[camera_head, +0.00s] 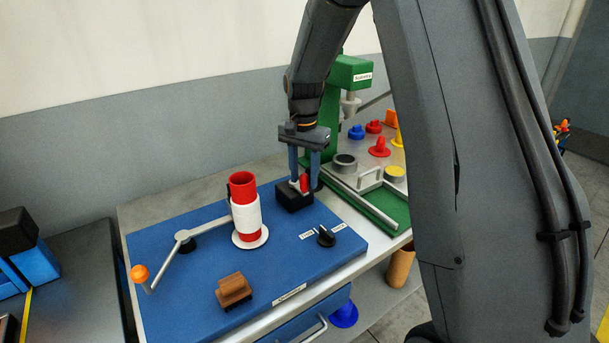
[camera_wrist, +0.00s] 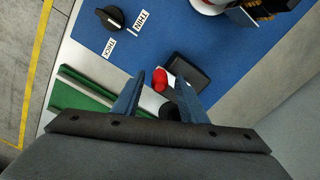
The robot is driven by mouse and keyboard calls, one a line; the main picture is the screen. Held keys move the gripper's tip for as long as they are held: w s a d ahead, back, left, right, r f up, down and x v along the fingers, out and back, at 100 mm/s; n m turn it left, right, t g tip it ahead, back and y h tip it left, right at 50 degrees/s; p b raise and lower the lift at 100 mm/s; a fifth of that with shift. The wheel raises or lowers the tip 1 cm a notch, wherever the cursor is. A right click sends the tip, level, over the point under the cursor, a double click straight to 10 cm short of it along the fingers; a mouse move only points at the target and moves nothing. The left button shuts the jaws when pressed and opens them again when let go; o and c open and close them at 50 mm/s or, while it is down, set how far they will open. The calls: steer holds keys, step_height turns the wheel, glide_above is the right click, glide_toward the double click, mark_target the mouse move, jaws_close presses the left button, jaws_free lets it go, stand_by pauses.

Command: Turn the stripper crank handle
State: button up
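The crank on the blue stripper board (camera_head: 190,302) is a grey arm (camera_head: 166,262) with an orange knob (camera_head: 139,273) at its left end. Its other end meets a hub beside a red bobbin (camera_head: 242,187) wrapped in white, standing on a white disc. My gripper (camera_head: 304,181) is well right of the crank, pointing down over a black block (camera_head: 294,198) with a red part. In the wrist view my gripper (camera_wrist: 160,84) has its fingers apart, with the red part (camera_wrist: 160,79) between or just beyond them; contact cannot be told. The orange knob is outside the wrist view.
A black dial (camera_head: 326,237) with THIN and THICK labels sits at the board's right. A brown block (camera_head: 233,290) lies near its front. A green machine (camera_head: 350,72) and several coloured pegs stand behind right. The board's left front is mostly clear.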

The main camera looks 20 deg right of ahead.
steer(key=shift+f, duration=0.5)
steer(key=shift+c, duration=0.3)
jaws_close()
